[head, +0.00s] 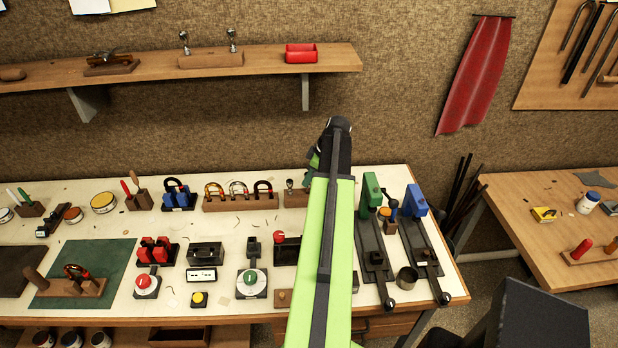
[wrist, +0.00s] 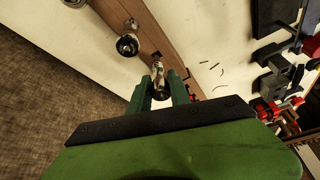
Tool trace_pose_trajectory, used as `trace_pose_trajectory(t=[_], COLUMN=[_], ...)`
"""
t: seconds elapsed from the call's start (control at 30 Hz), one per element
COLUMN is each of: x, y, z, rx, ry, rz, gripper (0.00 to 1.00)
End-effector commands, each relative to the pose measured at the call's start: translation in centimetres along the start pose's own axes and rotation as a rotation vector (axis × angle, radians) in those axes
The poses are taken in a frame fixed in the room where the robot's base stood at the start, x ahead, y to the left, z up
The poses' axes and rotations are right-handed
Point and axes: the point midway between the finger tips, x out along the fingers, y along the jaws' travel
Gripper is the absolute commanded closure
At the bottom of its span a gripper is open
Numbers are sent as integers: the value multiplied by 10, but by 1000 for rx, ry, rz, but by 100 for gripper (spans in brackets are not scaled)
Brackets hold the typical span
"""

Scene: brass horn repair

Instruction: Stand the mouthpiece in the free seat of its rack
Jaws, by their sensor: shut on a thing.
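My gripper (wrist: 166,84) is shut on a silver mouthpiece (wrist: 159,79), which shows between its two green fingers in the wrist view. The wooden rack (wrist: 152,22) runs diagonally just beyond the fingertips. Another silver mouthpiece (wrist: 127,45) stands in the rack, up and left of the held one. A small dark opening shows in the wood near the held mouthpiece. I cannot tell whether the held mouthpiece touches the rack. In the head view, the rack (head: 294,199) is at the back of the bench, partly hidden by my arm, with one mouthpiece (head: 289,185) visible. My arm mostly hides the gripper there.
A wooden holder (head: 239,203) with several curved horn parts stands left of the rack. A green-topped fixture (head: 371,190) and a blue-topped one (head: 416,201) stand to the right. The wall shelf (head: 270,62) overhangs the back of the bench.

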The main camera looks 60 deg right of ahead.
Motion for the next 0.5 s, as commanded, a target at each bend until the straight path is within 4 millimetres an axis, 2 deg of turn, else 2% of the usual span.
trace_pose_trajectory(t=[0.5], x=[13], y=[0], z=[5], rx=[0], ry=[0], rz=[0], gripper=[100])
